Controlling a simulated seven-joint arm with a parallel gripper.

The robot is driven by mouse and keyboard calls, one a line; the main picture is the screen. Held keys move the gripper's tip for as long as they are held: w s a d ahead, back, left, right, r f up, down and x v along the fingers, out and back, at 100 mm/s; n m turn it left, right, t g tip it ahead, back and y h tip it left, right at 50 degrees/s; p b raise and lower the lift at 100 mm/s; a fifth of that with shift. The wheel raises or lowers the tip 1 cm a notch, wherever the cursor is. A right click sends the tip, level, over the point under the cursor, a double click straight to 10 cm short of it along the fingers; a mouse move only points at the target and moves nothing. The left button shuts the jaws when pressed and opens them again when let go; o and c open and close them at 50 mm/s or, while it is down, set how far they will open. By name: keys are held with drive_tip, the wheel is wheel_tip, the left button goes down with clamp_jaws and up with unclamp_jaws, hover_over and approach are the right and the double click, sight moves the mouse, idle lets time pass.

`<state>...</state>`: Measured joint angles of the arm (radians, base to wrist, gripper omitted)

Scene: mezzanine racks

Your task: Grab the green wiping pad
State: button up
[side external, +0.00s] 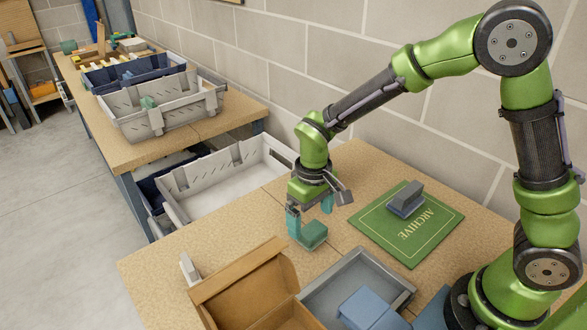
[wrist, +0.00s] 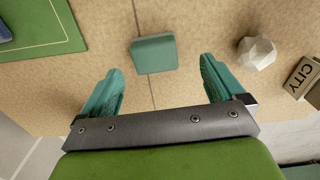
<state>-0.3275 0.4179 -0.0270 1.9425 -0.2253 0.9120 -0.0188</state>
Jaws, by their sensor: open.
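The green wiping pad (side external: 315,236) is a small teal-green block lying flat on the tan worktop. In the wrist view the pad (wrist: 154,53) lies ahead of my fingertips, roughly between their lines and nearer the left finger. My gripper (side external: 310,222) points down close to the pad. Its two teal fingers are wide apart with nothing between them, as the wrist view shows my gripper (wrist: 162,68) too. In the side view a finger overlaps the pad's left edge, so any contact is hard to tell there.
An open cardboard box (side external: 240,278) and a grey tray (side external: 318,292) with a blue item stand in front. The wrist view shows a white faceted object (wrist: 257,52) and a CITY block (wrist: 302,77).

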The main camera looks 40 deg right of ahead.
sight(313, 229)
drive_tip(key=shift+d+f, duration=0.2)
drive_tip(key=shift+f, duration=1.2)
drive_tip(key=shift+d+f, duration=0.15)
drive_tip(key=shift+f, duration=1.2)
drive_tip(key=shift+c, duration=0.4)
drive_tip(key=c, duration=1)
drive_tip(key=shift+r, duration=0.1)
